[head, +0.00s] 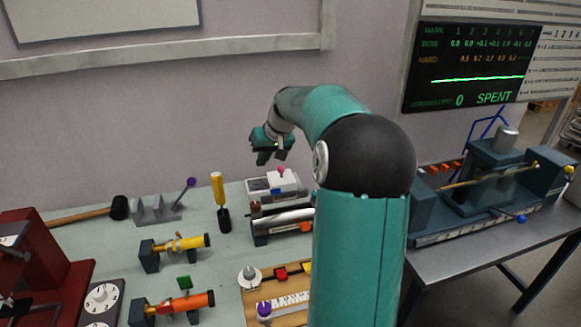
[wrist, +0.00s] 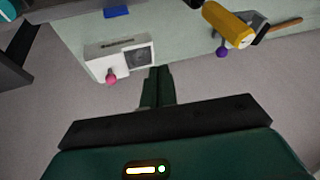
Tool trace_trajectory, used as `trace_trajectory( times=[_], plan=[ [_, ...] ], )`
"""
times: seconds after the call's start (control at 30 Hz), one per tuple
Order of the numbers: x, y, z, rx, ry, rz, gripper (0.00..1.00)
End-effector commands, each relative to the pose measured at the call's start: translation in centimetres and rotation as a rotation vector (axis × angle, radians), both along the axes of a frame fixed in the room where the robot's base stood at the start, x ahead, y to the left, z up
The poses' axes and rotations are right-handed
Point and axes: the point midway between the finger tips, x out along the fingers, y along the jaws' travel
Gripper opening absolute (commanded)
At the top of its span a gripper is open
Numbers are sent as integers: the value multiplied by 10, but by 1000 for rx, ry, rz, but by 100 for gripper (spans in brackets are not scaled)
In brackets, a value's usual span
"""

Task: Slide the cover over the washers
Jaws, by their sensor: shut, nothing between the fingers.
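A low white box (head: 258,187) stands at the back of the bench in the head view; it also shows in the wrist view (wrist: 97,46). A white cover with a pink knob (head: 282,170) sits at its right part in the head view. The knob (wrist: 111,77) is on the near side in the wrist view. A dark square opening (wrist: 139,57) shows beside the cover; I cannot make out washers in it.
A yellow-handled tool (head: 218,188) stands left of the box, and a purple-knobbed rod (head: 187,186) farther left. A metal cylinder (head: 283,222) lies in front of the box. Yellow (head: 180,244) and orange (head: 180,303) tubes lie nearer.

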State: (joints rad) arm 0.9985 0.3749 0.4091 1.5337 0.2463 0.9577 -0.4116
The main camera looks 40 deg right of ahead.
Motion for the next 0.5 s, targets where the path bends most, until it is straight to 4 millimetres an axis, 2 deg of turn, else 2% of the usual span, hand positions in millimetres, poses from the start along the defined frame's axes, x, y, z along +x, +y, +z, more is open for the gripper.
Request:
trace_trajectory(
  times=[0.03,0.17,0.3,0.4,0.5],
  plan=[
    [-1,-25,-8,21,-14,-24,0],
    [-7,-78,-22,66,-59,-69,0],
    [-20,-136,-38,110,-117,-122,0],
    [-32,-169,-47,133,-153,-157,0],
    [-41,-192,-53,148,-183,-179,0]
  ],
)
